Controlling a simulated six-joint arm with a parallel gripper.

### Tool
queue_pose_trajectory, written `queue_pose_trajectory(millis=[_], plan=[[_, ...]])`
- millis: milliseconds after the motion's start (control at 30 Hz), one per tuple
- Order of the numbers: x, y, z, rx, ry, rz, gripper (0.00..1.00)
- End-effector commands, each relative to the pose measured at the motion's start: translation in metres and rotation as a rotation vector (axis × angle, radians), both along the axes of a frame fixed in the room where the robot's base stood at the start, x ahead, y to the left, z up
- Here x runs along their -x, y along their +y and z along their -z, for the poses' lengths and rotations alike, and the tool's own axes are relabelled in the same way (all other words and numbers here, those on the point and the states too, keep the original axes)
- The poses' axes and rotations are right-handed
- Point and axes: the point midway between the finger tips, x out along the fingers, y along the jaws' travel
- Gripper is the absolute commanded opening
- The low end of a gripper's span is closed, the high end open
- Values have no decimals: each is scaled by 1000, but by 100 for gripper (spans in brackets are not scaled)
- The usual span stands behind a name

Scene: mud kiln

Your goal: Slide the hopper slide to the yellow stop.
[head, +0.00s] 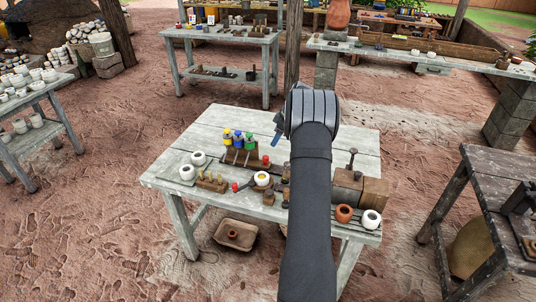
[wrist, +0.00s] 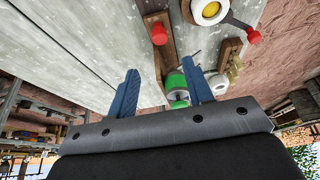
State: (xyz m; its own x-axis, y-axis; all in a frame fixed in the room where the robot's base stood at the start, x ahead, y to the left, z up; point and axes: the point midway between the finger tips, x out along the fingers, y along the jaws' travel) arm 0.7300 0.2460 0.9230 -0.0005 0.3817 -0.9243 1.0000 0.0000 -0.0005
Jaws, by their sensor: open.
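A wooden hopper rack (head: 243,158) stands on the near table, with yellow (head: 227,136), blue (head: 238,139) and green (head: 249,142) coloured parts in a row. A red knob (head: 265,160) sits at its right end, by the green part; a red knob on a wooden strip also shows in the wrist view (wrist: 158,33). I cannot make out the slide itself clearly. My gripper (head: 277,134) is above the table, right of the rack and apart from it. In the wrist view its two blue fingers (wrist: 163,69) are spread and empty, with a green part (wrist: 176,85) behind them.
A white bowl with a yellow centre (head: 262,178) and a red-knobbed handle (head: 236,187) are in front of the rack. A wooden block device (head: 348,188), an orange pot (head: 344,213) and a white pot (head: 371,219) are at the right. The table's back left is clear.

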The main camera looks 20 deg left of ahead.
Motion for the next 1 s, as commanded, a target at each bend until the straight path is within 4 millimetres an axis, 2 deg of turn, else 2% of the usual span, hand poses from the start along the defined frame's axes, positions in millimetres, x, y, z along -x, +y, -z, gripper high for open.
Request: queue_pose_trajectory(millis=[33,300,500,700,967,1000], plan=[[0,5,12,1,3,-1,47],[1,27,65,0,3,-1,47],[0,38,92,0,1,1,47],[0,43,102,0,-1,1,47],[0,43,103,0,-1,1,47],[0,43,103,0,-1,1,39]])
